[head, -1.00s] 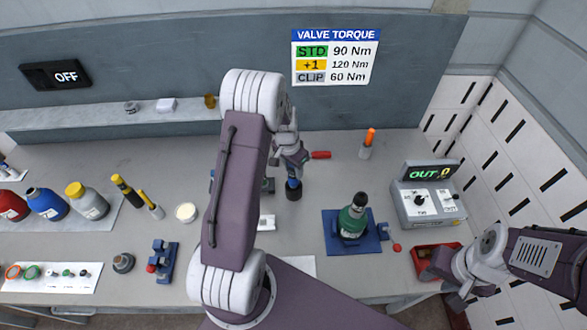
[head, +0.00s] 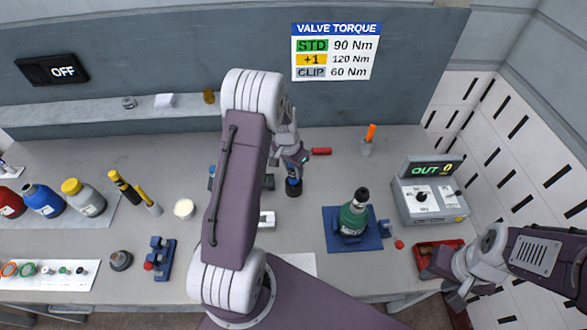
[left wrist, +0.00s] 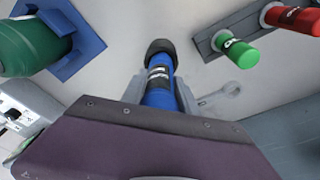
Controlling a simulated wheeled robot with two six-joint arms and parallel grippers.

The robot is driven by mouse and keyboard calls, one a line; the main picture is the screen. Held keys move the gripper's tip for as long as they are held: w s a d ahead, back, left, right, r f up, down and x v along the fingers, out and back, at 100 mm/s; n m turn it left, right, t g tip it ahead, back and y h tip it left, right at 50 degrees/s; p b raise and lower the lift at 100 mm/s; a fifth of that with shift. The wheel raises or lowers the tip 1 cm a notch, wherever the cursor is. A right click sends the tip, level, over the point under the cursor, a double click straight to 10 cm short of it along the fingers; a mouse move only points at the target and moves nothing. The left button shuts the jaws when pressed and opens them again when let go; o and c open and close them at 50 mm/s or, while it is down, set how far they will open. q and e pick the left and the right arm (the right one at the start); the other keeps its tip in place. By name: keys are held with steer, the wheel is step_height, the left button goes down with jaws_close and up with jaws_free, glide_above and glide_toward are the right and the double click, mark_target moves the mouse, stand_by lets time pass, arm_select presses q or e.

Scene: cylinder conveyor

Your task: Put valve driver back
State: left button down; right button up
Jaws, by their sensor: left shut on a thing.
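The valve driver appears to be the blue tool with a black end (head: 293,188). It also shows in the left wrist view (left wrist: 158,75), pointing away from the camera. My left gripper (head: 291,164) is shut on it, over the bench right of my left arm. I cannot tell whether its black end touches the bench. A dark grey rack (left wrist: 212,38) holds a green handle (left wrist: 236,52) and a red handle (left wrist: 292,18); my arm mostly hides it in the head view. My right gripper (head: 452,292) is by the red bin; its finger gap is unclear.
A green bottle (head: 353,216) stands on a blue base (head: 331,236). A grey control box (head: 430,204) reading OUT 0 is to its right, with a red bin (head: 422,256) in front. A red tool (head: 321,151) lies behind the driver. Bench between driver and bottle is clear.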

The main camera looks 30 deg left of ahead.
arm_select(q)
steer(key=shift+f+b, duration=1.05)
steer(key=shift+f, duration=0.3)
steer(key=c, duration=0.9)
jaws_free()
steer(key=shift+o, duration=0.2)
steer(key=shift+s, duration=0.1)
step_height(320, 180, up, 6)
steer(key=p, duration=0.4)
